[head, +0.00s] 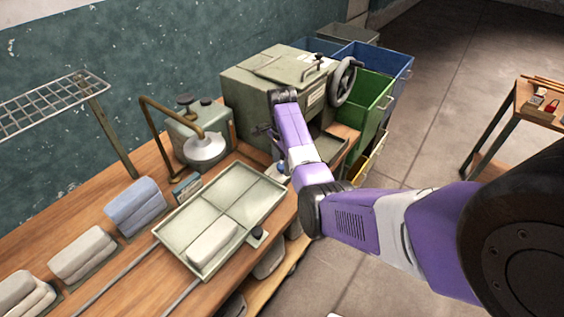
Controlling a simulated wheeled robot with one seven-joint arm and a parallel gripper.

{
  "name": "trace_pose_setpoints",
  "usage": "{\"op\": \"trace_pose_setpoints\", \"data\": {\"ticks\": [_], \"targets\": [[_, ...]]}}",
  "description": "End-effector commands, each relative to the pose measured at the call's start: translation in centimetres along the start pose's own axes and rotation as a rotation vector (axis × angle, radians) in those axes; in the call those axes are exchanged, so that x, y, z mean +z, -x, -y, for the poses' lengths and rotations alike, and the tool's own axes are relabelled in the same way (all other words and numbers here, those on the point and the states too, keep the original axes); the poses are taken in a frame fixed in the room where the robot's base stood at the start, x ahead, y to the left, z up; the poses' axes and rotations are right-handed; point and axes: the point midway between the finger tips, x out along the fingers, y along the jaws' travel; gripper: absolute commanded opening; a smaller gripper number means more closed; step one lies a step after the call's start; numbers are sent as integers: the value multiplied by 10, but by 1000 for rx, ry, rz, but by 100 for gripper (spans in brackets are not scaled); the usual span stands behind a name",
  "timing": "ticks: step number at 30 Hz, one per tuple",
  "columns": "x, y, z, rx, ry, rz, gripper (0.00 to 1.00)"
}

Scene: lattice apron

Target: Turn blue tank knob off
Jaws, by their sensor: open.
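My gripper (263,131) is small and dark in the head view, to the right of the tank and in front of the large green box. It is open, and nothing shows in it. My wrist hides part of the box front.
A sectioned tray (232,176) holds a pale block. Folded cloths (136,206) lie along the left of the bench. A green box (262,83) with a handwheel (343,82) stands behind my arm, near blue (378,62) and green (371,97) bins. A wire rack (52,103) overhangs the left.

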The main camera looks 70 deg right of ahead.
Motion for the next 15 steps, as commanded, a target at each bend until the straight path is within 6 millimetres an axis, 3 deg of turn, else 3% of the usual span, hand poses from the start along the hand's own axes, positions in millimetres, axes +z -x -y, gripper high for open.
{"op": "trace_pose_setpoints", "data": {"ticks": [5,13,15], "targets": [[0,0,0,0,0,0,56],[0,0,0,0,0,0,3],[0,0,0,0,0,0,0]]}}
